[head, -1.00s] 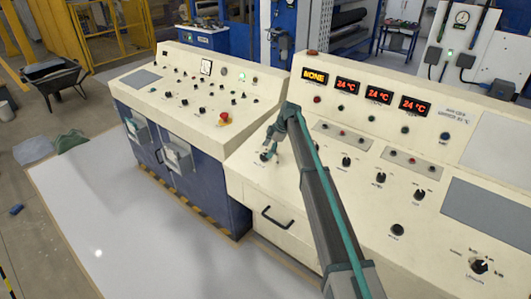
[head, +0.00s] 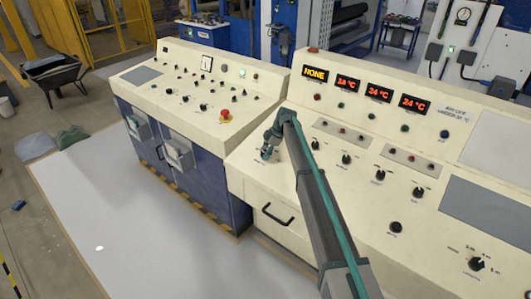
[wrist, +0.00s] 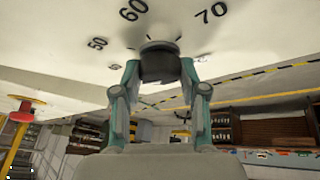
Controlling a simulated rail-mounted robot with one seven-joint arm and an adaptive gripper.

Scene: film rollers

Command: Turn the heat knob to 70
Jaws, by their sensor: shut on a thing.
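The black heat knob (wrist: 160,66) sits on the cream panel between the printed numbers 50, 60 and 70 in the wrist view. The 70 (wrist: 211,12) is up and to the right of the knob, and the 60 (wrist: 133,10) up and to the left. I cannot tell where the knob's pointer stands. My gripper (wrist: 160,76) is shut on the knob, with one finger on each side. In the head view my gripper (head: 268,150) is at the left end of the right-hand console and hides the knob.
Several other black knobs, such as one (head: 346,158), stand on the console (head: 330,225) to the right of my arm. Displays (head: 379,93) line its upright face. A red mushroom button (head: 225,115) is on the left console. A drawer handle (head: 277,215) is below.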

